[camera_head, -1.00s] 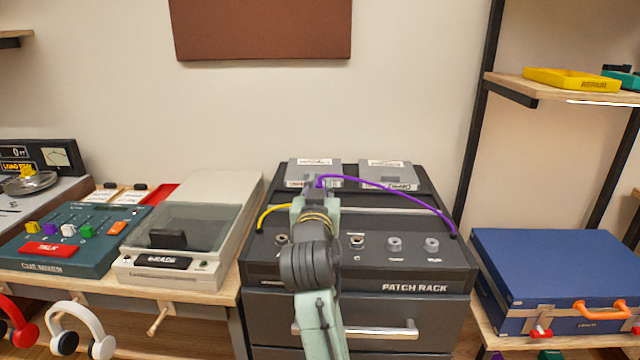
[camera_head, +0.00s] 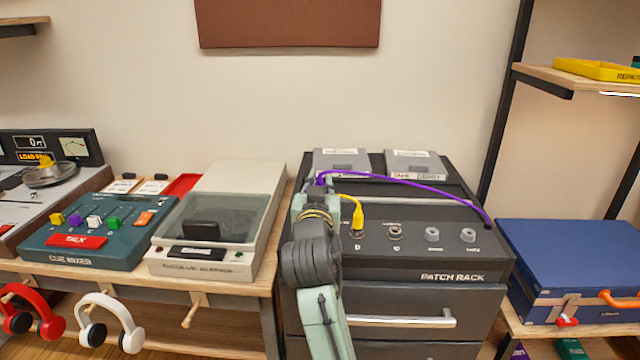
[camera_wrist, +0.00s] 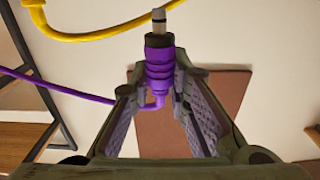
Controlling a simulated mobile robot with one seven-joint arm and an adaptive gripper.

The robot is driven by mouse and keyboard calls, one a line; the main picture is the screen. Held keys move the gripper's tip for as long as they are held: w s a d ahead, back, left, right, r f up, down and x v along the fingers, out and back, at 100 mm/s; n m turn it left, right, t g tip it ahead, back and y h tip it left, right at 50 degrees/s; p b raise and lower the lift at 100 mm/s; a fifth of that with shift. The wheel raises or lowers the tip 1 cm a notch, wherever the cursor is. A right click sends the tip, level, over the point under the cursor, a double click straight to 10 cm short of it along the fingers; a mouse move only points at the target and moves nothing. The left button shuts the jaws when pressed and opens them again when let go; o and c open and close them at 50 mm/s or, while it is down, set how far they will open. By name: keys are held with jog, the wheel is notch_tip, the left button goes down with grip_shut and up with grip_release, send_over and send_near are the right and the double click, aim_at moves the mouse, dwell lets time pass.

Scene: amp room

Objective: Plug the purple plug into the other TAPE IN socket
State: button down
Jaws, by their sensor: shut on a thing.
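The purple plug (camera_wrist: 158,66) is held between the fingers of my gripper (camera_wrist: 158,88); its metal tip points to the top of the wrist view. In the head view my gripper (camera_head: 317,187) is above the left part of the patch rack (camera_head: 400,265), with the plug apart from the panel. The purple cable (camera_head: 420,190) arches to the rack's right side. A yellow plug (camera_head: 358,218) stands upright in one socket. An empty socket (camera_head: 395,232) is right of it, then two grey sockets (camera_head: 432,234) (camera_head: 468,235). My arm hides the panel's left end. Socket labels are too small to read surely.
Two grey boxes (camera_head: 415,163) stand at the rack's back. A lidded machine (camera_head: 210,220) and the cue mixer (camera_head: 85,235) are to the left. A blue case (camera_head: 565,260) is at right. The yellow cable (camera_wrist: 80,36) passes near the plug in the wrist view.

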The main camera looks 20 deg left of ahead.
jog(key=shift+f+b, duration=1.85)
jog(key=shift+f, duration=0.65)
jog(key=shift+a+f+b, duration=0.1)
jog(key=shift+f+b, duration=0.45)
jog(key=shift+f, duration=0.45)
jog(key=c, duration=1.4)
grip_release()
jog(key=shift+c, duration=0.2)
jog(key=v, duration=0.7)
jog(key=shift+s, duration=0.25)
